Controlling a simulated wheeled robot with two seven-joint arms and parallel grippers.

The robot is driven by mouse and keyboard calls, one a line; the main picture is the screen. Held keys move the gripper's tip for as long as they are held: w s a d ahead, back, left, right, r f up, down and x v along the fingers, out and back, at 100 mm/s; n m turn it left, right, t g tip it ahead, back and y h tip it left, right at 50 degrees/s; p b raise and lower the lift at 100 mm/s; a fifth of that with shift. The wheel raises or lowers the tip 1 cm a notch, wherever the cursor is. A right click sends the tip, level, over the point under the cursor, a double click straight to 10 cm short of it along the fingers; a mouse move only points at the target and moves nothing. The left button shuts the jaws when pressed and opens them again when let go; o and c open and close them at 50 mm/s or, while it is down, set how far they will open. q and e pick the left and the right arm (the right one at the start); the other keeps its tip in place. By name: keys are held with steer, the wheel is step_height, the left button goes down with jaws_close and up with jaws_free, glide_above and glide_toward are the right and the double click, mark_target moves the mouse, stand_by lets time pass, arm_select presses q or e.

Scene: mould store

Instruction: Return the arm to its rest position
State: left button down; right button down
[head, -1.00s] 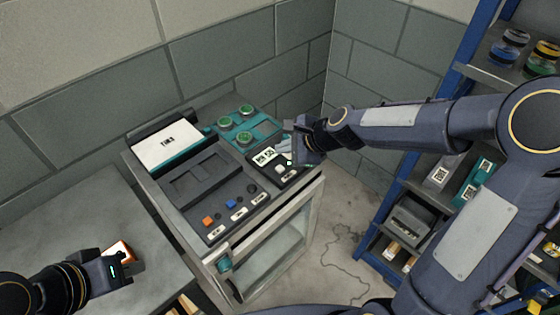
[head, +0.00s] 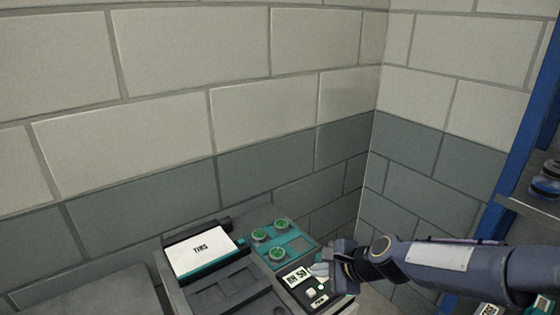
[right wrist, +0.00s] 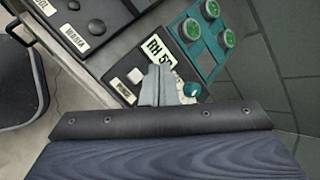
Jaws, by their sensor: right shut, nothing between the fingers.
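My right arm (head: 440,262) comes in from the right in the head view. Its gripper (head: 322,270) is over the right edge of the machine's top panel, beside a dark module with an "RH 50" display (head: 297,276). In the right wrist view the shut fingers (right wrist: 158,86) are close together with nothing between them, over the same module (right wrist: 140,75). A teal-capped knob (right wrist: 191,90) is just right of the fingertips. I cannot tell whether the fingers touch the panel. My left gripper is outside the head view.
A teal panel (head: 300,244) with green round dials lies behind the module. Block walls (head: 250,120) meet in a corner behind. A blue shelf rack (head: 527,120) stands at the right.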

steer(key=s+d+r+n+h, duration=0.1)
steer(key=s+d+n, duration=0.3)
steer(key=s, duration=0.9)
steer(key=s+d+r+n+h, duration=0.1)
steer(key=s+d+r+n, duration=0.2)
steer(key=s+n, duration=0.8)
steer(key=shift+s+d+n+g+h, duration=0.3)
steer(key=shift+s+d+g, duration=0.1)
steer(key=shift+s+d, duration=0.6)
